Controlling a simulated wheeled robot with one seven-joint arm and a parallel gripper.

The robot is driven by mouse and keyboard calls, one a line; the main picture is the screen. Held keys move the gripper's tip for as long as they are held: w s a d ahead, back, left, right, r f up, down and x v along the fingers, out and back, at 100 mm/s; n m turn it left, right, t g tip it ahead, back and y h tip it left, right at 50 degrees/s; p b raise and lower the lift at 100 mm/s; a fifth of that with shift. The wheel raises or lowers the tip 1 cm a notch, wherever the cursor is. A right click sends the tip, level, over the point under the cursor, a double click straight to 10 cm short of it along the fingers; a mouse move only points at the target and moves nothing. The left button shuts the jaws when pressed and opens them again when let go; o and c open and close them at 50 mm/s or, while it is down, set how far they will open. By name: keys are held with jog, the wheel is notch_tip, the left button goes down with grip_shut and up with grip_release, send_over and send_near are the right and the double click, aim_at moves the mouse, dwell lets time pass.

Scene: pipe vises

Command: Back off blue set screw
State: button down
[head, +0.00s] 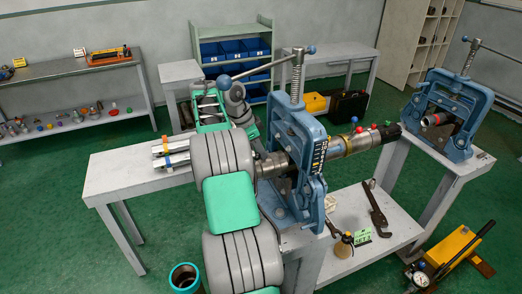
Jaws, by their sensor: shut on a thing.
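A blue vise (309,140) with a tall threaded screw and cross handle stands on the middle bench. A dark metal pipe (285,180) passes through it and runs out to the right. A small blue-headed screw (354,119) stands up on the pipe's right part, beside green and red ones, near a yellow band (343,146). My grey and green arm rises from the bottom and covers the ground just left of the vise.
A second blue vise (450,110) stands on the right bench. A wrench (377,208) and an oil can (344,246) lie below on the lower shelf (400,225). A yellow pump (450,252) is on the floor at right. The left table (115,170) is mostly bare.

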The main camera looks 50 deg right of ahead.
jog(key=shift+f, duration=0.1)
jog(key=shift+n+b, duration=0.3)
jog(key=shift+b, duration=0.25)
jog(key=n+b, duration=0.1)
jog(key=b, duration=0.1)
jog(key=n+t+b, duration=0.1)
jog(key=shift+s+a+f+b, duration=0.1)
jog(key=shift+s+f+b, duration=0.05)
jog(key=shift+f+b, duration=0.15)
jog(key=n+t+b, duration=0.1)
jog(key=n+b, duration=0.2)
jog(key=shift+s+r+n+h, duration=0.1)
jog(key=shift+s+n+h, duration=0.05)
jog(key=shift+n+h, duration=0.25)
jog(key=shift+s+r+n+t+b, duration=0.1)
jog(key=shift+n+t+b, duration=0.5)
jog(key=shift+n+b, duration=0.85)
jog(key=c, duration=1.3)
grip_release()
jog(key=shift+r, duration=0.1)
